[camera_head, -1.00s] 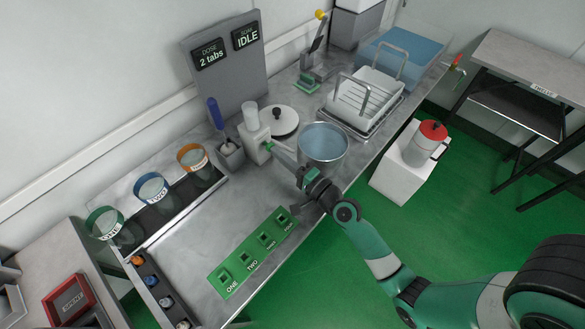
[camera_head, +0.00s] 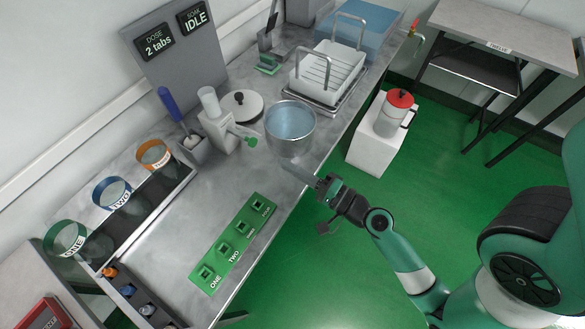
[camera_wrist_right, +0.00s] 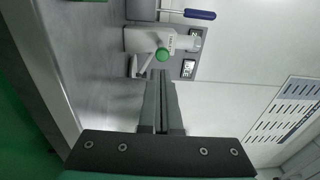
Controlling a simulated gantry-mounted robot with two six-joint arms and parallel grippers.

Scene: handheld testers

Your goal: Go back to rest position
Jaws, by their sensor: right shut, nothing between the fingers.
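My right gripper (camera_head: 290,167) is shut and empty. In the head view its grey fingers point up and left past the lower side of the steel pot, with the wrist out beyond the table's front edge. In the right wrist view the closed fingers (camera_wrist_right: 160,105) point at a pale dispenser (camera_wrist_right: 143,40) with a round green knob (camera_wrist_right: 162,54), apart from it. The same dispenser (camera_head: 217,128) stands on the table in the head view. My left gripper is not in view.
The steel pot (camera_head: 290,128) of bluish liquid stands close by. A dish rack (camera_head: 328,75) is behind it. A green plate (camera_head: 235,243) with several labelled sockets lies at the front. A red-lidded container (camera_head: 394,110) stands on a white block right. Green floor (camera_head: 350,275) is open.

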